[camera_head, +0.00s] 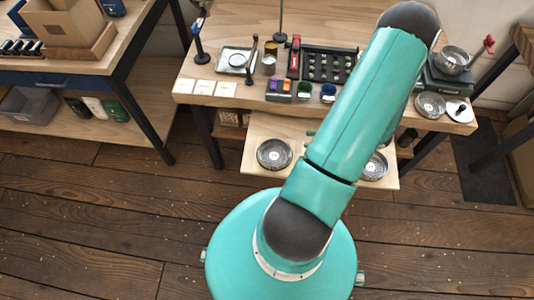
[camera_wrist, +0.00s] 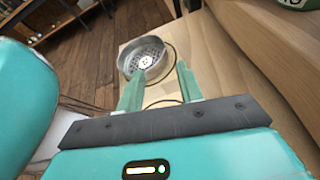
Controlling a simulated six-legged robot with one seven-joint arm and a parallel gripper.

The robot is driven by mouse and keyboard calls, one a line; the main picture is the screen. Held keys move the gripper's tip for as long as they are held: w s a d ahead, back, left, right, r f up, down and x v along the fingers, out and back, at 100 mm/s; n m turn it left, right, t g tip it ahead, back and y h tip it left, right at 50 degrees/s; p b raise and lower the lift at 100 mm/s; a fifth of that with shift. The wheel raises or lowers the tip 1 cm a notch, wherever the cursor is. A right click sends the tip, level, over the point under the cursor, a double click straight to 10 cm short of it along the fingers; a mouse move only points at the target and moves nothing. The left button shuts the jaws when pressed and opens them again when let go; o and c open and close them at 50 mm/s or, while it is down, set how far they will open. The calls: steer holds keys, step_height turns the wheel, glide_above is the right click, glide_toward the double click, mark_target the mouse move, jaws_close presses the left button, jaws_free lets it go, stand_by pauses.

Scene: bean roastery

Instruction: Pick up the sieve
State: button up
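A round metal sieve (camera_wrist: 147,57) with a perforated bottom sits on a pale wooden surface (camera_wrist: 128,45) in the wrist view. My gripper (camera_wrist: 158,74) is open, its two green fingers apart. The left fingertip overlaps the sieve's near edge in the picture, and the right one is just right of it; contact cannot be told. Nothing shows held between the fingers. In the head view two round metal pans, one on the left (camera_head: 273,153) and one half behind my arm (camera_head: 375,168), rest on a low shelf (camera_head: 257,180).
The workbench (camera_head: 235,112) above carries a tray of samples (camera_head: 328,68), small cups, white cards (camera_head: 205,87) and a scale with a metal bowl (camera_head: 452,60). In the wrist view a wooden panel (camera_wrist: 265,50) rises close on the right. Floor in front of the shelf is clear.

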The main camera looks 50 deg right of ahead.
glide_toward(274, 141)
steer(key=x, duration=0.3)
steer(key=shift+s+a+r, duration=0.1)
steer(key=shift+a+r, duration=0.1)
steer(key=shift+d+x, duration=0.2)
steer(key=shift+x, duration=2.55)
steer(key=shift+f, duration=0.15)
jaws_close()
